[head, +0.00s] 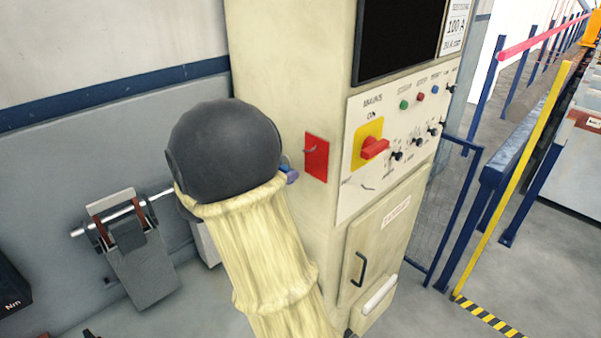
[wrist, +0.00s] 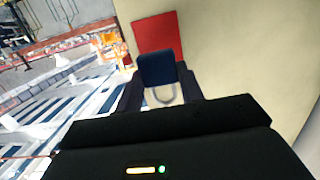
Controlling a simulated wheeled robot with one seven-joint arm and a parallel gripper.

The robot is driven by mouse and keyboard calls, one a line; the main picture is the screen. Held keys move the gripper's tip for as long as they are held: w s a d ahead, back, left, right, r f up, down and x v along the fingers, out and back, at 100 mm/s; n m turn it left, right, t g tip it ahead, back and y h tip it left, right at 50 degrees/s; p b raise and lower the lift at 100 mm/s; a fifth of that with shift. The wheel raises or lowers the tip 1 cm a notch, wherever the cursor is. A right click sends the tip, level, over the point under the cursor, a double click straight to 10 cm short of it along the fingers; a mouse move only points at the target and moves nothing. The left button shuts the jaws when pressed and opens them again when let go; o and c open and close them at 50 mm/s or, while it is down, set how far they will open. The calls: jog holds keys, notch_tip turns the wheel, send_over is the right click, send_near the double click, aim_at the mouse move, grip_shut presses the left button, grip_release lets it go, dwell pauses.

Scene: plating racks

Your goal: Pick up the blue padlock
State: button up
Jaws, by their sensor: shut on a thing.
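The blue padlock (wrist: 158,70) is in the wrist view, its dark blue body pointing away from my gripper and its pale shackle towards the palm. My gripper (wrist: 161,86) is shut on the padlock, with one dark finger on each side of it. Behind the padlock is a red plate (wrist: 159,36) on the beige cabinet. In the head view, my arm hides most of the gripper. A small blue-violet piece shows at the arm's right edge, but I cannot tell if it is the padlock.
The beige cabinet (head: 285,60) bears the red plate (head: 317,157) with a small hook, and a panel with a red rotary switch (head: 374,148) and several knobs. A grey clamp-like fixture on a bar (head: 122,211) stands at left. Blue railings (head: 466,205) stand at right.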

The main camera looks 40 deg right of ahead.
jog(key=a+b, duration=0.2)
jog(key=a, duration=0.8)
jog(key=shift+s+b, duration=0.35)
jog(key=shift+s, duration=0.05)
